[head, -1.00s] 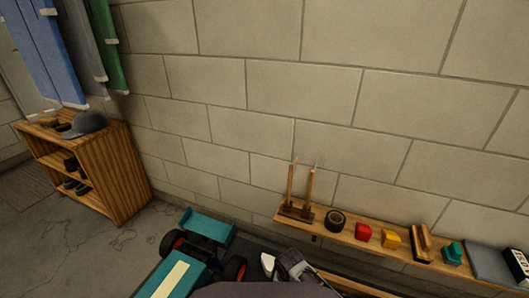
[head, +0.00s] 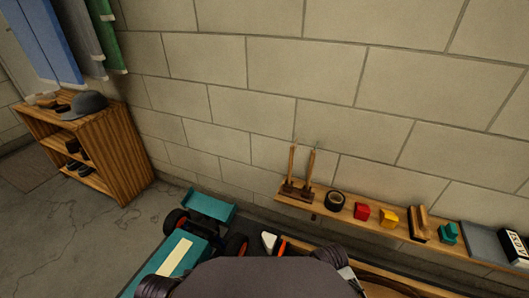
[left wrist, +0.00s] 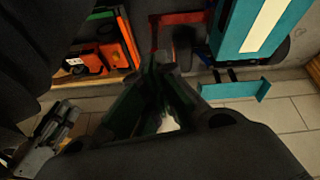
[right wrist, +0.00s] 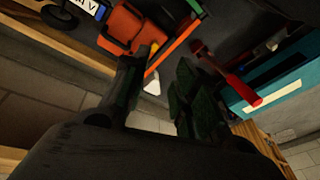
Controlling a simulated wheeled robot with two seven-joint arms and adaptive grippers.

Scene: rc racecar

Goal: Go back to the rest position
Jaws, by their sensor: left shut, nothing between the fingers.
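The teal RC racecar (head: 172,262) with its rear wing (head: 208,206) and dark tyres stands at the lower left of the head view, partly cut off by my own body. It also shows in the left wrist view (left wrist: 243,38) at top right and in the right wrist view (right wrist: 268,88). My left gripper (left wrist: 160,65) has its fingertips together and is empty, in front of the car and an orange tool area. My right gripper (right wrist: 169,58) has its fingers apart with nothing visibly held. Neither gripper's fingertips show clearly in the head view.
A red-handled tool (right wrist: 238,88) and an orange item (right wrist: 122,25) lie beyond my right gripper. A wooden cabinet (head: 120,160) stands left, with bare floor before it.

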